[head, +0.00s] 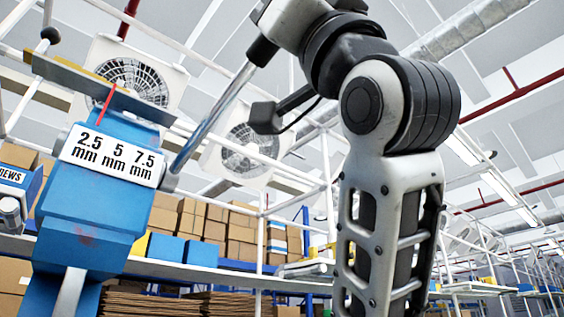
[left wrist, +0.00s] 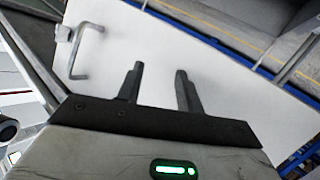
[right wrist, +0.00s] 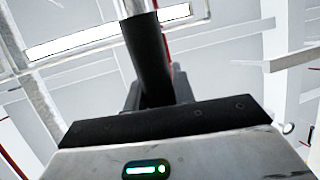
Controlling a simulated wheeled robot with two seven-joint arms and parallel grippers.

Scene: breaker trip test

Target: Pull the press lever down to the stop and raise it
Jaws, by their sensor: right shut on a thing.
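The blue press (head: 88,210) stands at the left of the head view, with a label reading 2.5, 5 and 7.5 mm and a red pointer (head: 106,103) above it. Its press lever (head: 212,120) is a silver rod that slants up to the right from the press's side to a black grip (head: 262,52). My right gripper is shut on this grip at the top of the head view, partly cut off. In the right wrist view the grip (right wrist: 147,55) stands between the fingers of my right gripper (right wrist: 157,92). My left gripper (left wrist: 158,82) is open and empty.
The left wrist view shows a white surface (left wrist: 225,75) with a metal handle (left wrist: 88,50) beyond the fingers. Shelves with cardboard boxes (head: 190,215) and blue bins (head: 182,249) stand behind the press. White frame bars and fans (head: 130,75) are in the background.

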